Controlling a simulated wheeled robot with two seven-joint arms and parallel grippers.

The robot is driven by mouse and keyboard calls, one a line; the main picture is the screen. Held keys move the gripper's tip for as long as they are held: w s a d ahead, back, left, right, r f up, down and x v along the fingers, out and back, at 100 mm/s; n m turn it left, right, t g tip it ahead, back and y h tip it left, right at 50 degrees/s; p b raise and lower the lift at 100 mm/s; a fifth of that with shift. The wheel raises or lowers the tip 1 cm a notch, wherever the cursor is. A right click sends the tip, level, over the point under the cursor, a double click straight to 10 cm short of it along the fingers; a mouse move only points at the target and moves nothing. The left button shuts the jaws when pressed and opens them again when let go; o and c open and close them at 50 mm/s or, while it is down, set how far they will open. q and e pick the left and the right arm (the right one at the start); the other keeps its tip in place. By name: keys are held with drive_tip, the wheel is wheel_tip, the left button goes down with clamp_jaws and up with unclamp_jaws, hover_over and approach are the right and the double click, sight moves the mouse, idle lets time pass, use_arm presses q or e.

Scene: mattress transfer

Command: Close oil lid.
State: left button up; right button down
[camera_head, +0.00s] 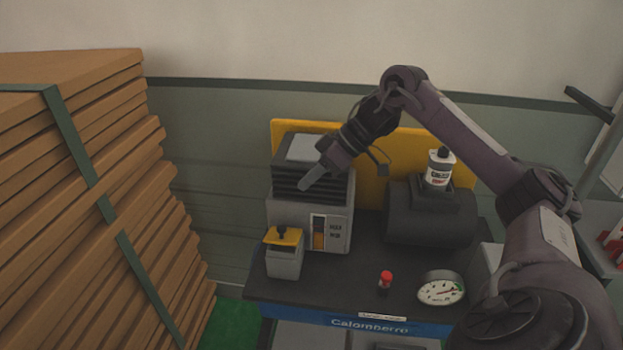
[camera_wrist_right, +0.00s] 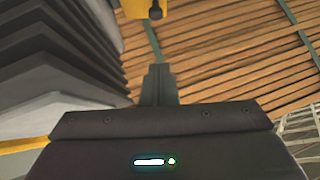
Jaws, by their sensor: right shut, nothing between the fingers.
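A small grey box (camera_head: 284,263) stands at the front left of the machine and has a yellow lid (camera_head: 284,236) with a black knob on top. My right gripper (camera_head: 305,186) is shut and empty. It is above the machine, in front of the dark ribbed block (camera_head: 313,165), and apart from the lid. In the right wrist view the shut fingers (camera_wrist_right: 158,70) point toward the yellow lid (camera_wrist_right: 135,9), which is cut by the top edge. My left gripper is not in view.
A dark cylindrical tank (camera_head: 430,222) with a white bottle (camera_head: 438,170) on top stands to the right. A red button (camera_head: 386,278) and a round gauge (camera_head: 441,289) are near the front edge. A tall stack of brown boards (camera_head: 80,190) fills the left.

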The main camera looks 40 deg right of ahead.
drive_tip(key=p, duration=0.2)
hover_over(289, 236)
wheel_tip(289, 236, down, 5)
wheel_tip(289, 236, down, 3)
drive_tip(key=shift+w+d+r+p, duration=0.1)
drive_tip(key=shift+w+r+p, duration=0.1)
drive_tip(key=shift+p, duration=0.3)
drive_tip(key=shift+s+f, duration=0.2)
drive_tip(key=shift+f, duration=0.6)
